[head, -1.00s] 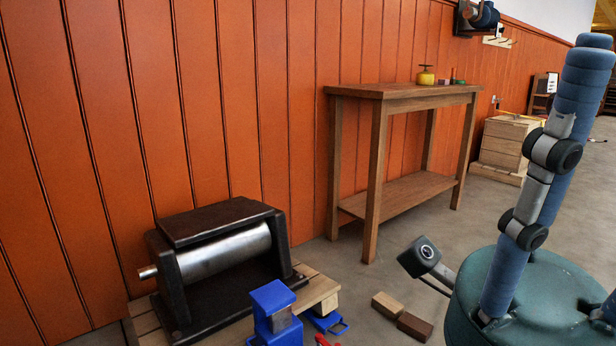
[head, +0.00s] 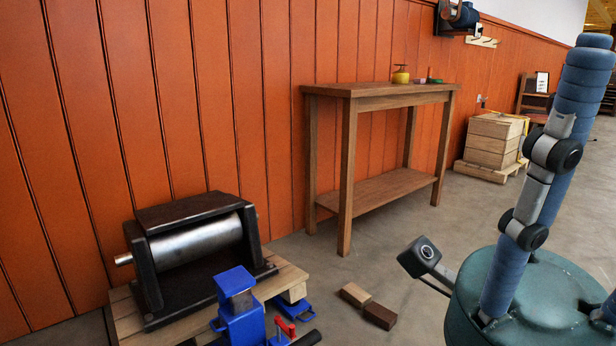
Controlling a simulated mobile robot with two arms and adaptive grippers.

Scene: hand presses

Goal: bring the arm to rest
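One of my arms rises at the right of the head view, with blue padded links and grey joints (head: 553,152). It stands up from my round green base (head: 540,300). No part of my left arm can be made out, and neither gripper shows.
A black roller press (head: 197,250) stands on a wooden pallet (head: 128,318) by the orange wall. A blue hand press (head: 240,318) is at the bottom edge. A wooden table (head: 385,97) and stacked crates (head: 490,145) stand beyond. Grey floor is clear between.

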